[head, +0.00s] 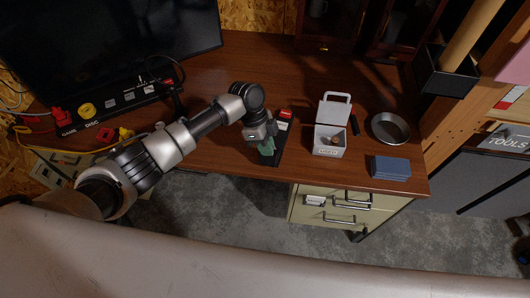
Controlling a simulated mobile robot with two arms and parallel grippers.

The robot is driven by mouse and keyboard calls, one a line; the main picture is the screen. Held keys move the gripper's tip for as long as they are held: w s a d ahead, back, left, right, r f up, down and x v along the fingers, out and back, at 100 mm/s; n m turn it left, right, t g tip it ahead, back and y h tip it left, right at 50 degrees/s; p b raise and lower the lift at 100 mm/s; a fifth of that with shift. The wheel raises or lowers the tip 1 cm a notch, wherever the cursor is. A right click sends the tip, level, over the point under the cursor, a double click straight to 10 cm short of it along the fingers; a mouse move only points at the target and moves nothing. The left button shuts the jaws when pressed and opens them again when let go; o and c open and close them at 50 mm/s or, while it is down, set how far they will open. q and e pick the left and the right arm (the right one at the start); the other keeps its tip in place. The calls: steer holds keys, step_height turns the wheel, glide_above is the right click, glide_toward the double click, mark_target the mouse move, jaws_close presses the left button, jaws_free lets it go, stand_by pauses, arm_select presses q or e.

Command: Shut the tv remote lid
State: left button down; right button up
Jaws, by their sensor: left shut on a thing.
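A small white box (322,149) stands on the wooden bench with its lid (334,112) raised at the back. A small brown thing (338,139) shows inside it. I cannot tell which thing is the tv remote; a slim black object (354,125) lies just right of the box. My left gripper (264,146) points down to the left of the box, apart from it. It is shut on a green thing (267,150) over a black base (288,145); the fingers partly hide it. My right gripper is not in view.
A round metal pan (390,128) and a blue block (390,168) lie to the right of the box. A dark screen (110,45), cables and small labelled items fill the bench's left side. Drawers (340,207) are under the front edge. Bare wood lies behind the box.

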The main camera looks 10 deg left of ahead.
arm_select(q)
steer(key=w+g+b, duration=0.1)
steer(key=b, duration=0.1)
steer(key=g+b, duration=0.1)
steer(key=b, duration=0.1)
steer(key=w+g+b, duration=0.1)
steer(key=b, duration=0.1)
steer(key=shift+w+d+f+n, duration=0.25)
steer(key=shift+w+f+n, duration=0.05)
steer(key=shift+n, duration=0.1)
steer(key=shift+w+r+g+b, duration=0.1)
steer(key=shift+w+g+b, duration=0.1)
steer(key=shift+g+b, duration=0.6)
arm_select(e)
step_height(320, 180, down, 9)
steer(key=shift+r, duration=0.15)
arm_select(q)
steer(key=c, duration=1.3)
jaws_free()
steer(key=shift+r, duration=0.1)
